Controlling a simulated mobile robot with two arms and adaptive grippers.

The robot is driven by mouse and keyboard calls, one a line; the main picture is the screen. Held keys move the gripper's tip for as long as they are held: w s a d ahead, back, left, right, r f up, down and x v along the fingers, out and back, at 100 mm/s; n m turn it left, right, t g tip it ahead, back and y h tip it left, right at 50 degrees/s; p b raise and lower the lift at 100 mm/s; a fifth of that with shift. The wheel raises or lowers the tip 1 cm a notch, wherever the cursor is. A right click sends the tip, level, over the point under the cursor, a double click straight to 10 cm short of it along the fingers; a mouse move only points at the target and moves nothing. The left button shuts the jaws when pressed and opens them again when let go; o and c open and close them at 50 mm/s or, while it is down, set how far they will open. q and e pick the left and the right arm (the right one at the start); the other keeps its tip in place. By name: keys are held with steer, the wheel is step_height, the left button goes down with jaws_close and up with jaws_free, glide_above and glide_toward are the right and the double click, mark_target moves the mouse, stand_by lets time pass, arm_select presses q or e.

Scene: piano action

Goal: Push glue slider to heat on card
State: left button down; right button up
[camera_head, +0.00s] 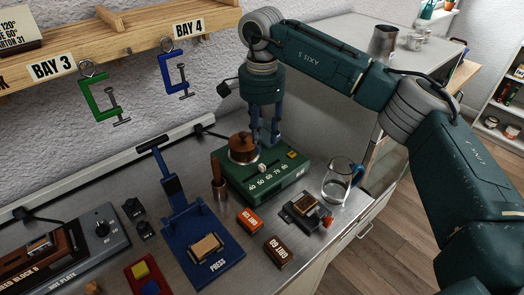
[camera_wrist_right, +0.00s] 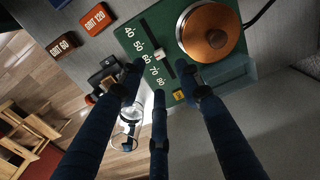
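The green glue heater (camera_head: 235,188) stands on the bench with a copper pot (camera_head: 243,147) on top. Its pale slider knob (camera_head: 262,168) sits in a slot beside the marks 40 to 80. In the right wrist view the knob (camera_wrist_right: 160,58) is near the 60 mark, though the exact setting is hard to tell. My right gripper (camera_head: 266,142) points down above the heater, behind the knob. In its wrist view its fingers (camera_wrist_right: 160,88) are spread with nothing between them. My left gripper is out of view.
A glass jug (camera_head: 340,180) and a small dark device (camera_head: 304,210) stand right of the heater. Grit blocks (camera_head: 279,253) and a blue press (camera_head: 205,245) are in front. A brush in a cup (camera_head: 219,185) stands close to the heater's left side.

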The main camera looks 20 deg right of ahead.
step_height(320, 180, up, 3)
steer(key=shift+f, duration=0.2)
